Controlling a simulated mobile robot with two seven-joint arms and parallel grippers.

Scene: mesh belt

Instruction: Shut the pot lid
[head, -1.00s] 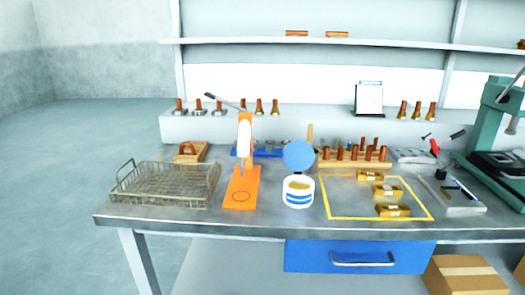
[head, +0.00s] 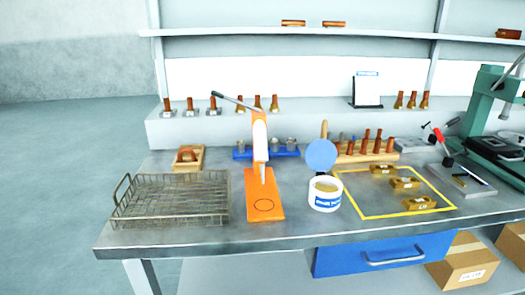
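The pot (head: 325,197) is a small white tub with a blue label, standing upright on the grey metal bench. Its round blue lid (head: 321,155) stands up at the back of the rim, so the pot is open and yellowish contents show inside. Neither of my grippers shows in the head view.
An orange hand press (head: 264,195) stands just left of the pot, and a wire basket (head: 172,200) is further left. A yellow-framed area (head: 372,215) with brass blocks lies to the right. A wooden rack (head: 365,155) with brown-handled tools is behind. Bare bench lies in front of the pot.

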